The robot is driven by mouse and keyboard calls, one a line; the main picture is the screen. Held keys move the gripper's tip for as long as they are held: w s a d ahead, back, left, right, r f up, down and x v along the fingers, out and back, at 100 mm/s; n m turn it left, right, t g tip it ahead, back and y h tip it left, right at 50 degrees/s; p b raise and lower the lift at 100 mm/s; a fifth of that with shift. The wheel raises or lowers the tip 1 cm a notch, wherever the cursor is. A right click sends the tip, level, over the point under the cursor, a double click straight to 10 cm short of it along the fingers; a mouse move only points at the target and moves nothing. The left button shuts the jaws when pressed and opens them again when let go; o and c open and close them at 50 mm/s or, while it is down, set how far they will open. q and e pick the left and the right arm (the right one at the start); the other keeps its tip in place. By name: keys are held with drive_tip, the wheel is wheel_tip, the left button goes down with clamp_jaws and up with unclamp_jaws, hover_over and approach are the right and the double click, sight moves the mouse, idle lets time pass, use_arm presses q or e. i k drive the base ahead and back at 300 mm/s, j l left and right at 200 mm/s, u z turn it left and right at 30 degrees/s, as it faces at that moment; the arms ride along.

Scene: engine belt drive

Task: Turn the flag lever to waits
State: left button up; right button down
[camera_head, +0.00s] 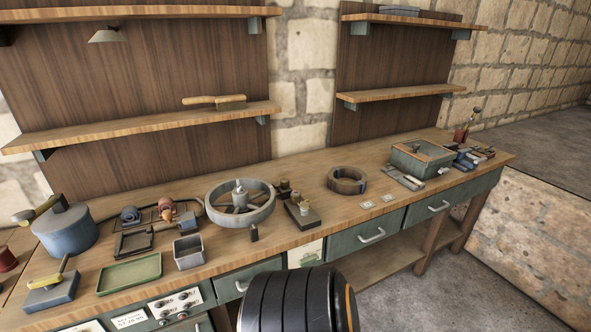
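A blue-grey block (50,295) with a yellow-handled lever (63,268) stands at the front left of the bench. The lever leans up and to the right from the block. I cannot tell for sure that this is the flag lever, and I can read no "waits" mark. A dark ribbed rounded part with an orange ring shows at the bottom middle and seems to be one of my arm links. Neither of my grippers shows in the view.
The wooden bench (320,235) holds a blue drum (67,236), a green tray (130,273), a grey box (188,256), a large spoked wheel (258,206), a dark coil (347,181) and a green bin (421,166). A knob panel (176,304) is on the front.

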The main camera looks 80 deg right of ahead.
sight(308, 260)
drive_tip(key=z, duration=2.8)
